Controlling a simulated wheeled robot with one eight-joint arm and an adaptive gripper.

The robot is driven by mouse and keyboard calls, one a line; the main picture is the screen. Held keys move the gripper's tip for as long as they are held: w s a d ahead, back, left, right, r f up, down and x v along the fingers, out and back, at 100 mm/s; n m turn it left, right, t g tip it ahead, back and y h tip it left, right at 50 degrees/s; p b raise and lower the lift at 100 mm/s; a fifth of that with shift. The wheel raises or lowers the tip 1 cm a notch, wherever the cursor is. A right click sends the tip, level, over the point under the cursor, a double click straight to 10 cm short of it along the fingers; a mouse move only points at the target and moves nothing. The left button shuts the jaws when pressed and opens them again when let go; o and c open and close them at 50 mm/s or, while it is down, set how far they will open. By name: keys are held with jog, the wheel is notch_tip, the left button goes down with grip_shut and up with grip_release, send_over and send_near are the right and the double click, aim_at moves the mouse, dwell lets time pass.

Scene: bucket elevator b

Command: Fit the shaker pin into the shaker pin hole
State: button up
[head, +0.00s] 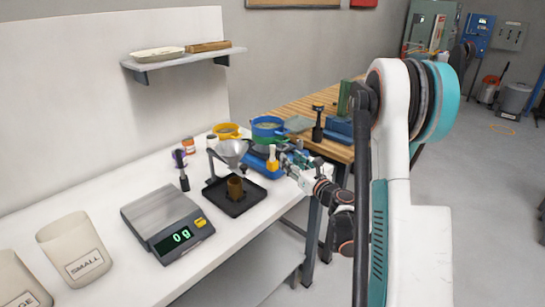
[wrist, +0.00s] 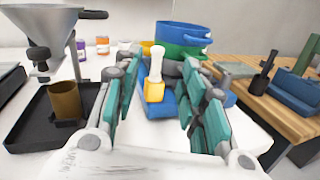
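The likely shaker pin, a piece with a yellow block and a pale upright stem, shows in the head view (head: 272,159) and in the wrist view (wrist: 155,75). It stands upright at the blue shaker base (head: 262,166), in front of the stacked sieves. My gripper (head: 288,158) is at the right of the shaker. In the wrist view my gripper (wrist: 160,88) has its teal-padded fingers wide apart, with the pin beyond and between them and gaps on both sides. I cannot make out the pin hole or whether the pin sits in it.
Blue and green sieves (wrist: 183,38) stand behind the pin. A metal funnel (head: 231,150) on a stand is over a brown cup (head: 235,188) in a black tray (head: 246,203), left of my gripper. A scale (head: 165,222) reads 0 g. A wooden bench (head: 300,108) is behind.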

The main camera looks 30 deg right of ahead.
aim_at(272, 159)
jog(key=shift+n+y, duration=0.3)
jog(key=shift+n, duration=0.6)
jog(key=w+f, duration=0.1)
jog(key=w, duration=0.3)
jog(key=w+f+b, duration=0.1)
jog(key=w, duration=0.3)
jog(key=w+a+f, duration=0.1)
jog(key=w, duration=0.3)
jog(key=shift+w+b, duration=0.3)
jog(key=shift+w, duration=0.15)
jog(key=shift+r, duration=0.1)
grip_shut()
